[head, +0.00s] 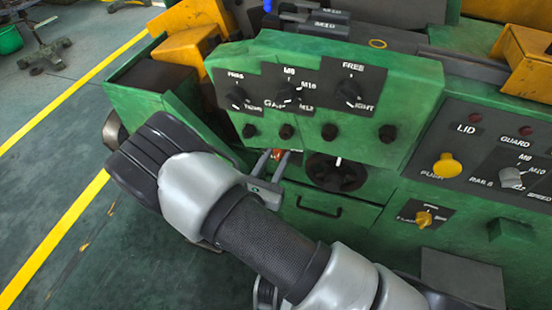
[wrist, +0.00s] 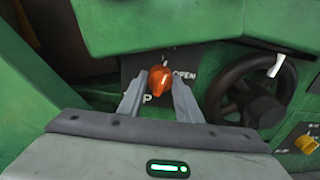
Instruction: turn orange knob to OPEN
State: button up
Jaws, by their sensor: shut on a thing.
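The orange knob (wrist: 161,78) sits on a dark plate below the overhanging green panel. White lettering reading OPEN shows to its right, and a partly hidden label ending in P shows at its lower left. My gripper (wrist: 158,92) is shut on the knob, with one finger on each side. In the head view, my gripper (head: 272,168) reaches in under the panel, and only a small bit of the orange knob (head: 277,154) shows. My fingers cover part of the plate. I cannot tell exactly which way the knob points.
A black handwheel (head: 338,172) stands close to the right of my fingers. The green panel (head: 400,90) with black knobs overhangs from above. A yellow knob (head: 424,218) and a yellow push button (head: 447,166) are further right. Open floor (head: 120,250) lies to the left.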

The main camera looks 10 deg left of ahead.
jog(key=m+b, duration=0.2)
jog(key=m, duration=0.2)
jog(key=m+b, duration=0.2)
jog(key=m, duration=0.2)
jog(key=shift+d+f, duration=0.1)
jog(key=m+y+b, duration=0.1)
jog(key=m+b, duration=0.3)
jog(key=b, duration=0.1)
jog(key=shift+m, duration=0.3)
jog(key=shift+m+b, duration=0.9)
jog(key=shift+b, duration=0.05)
jog(key=o, duration=1)
jog(key=shift+o, duration=0.2)
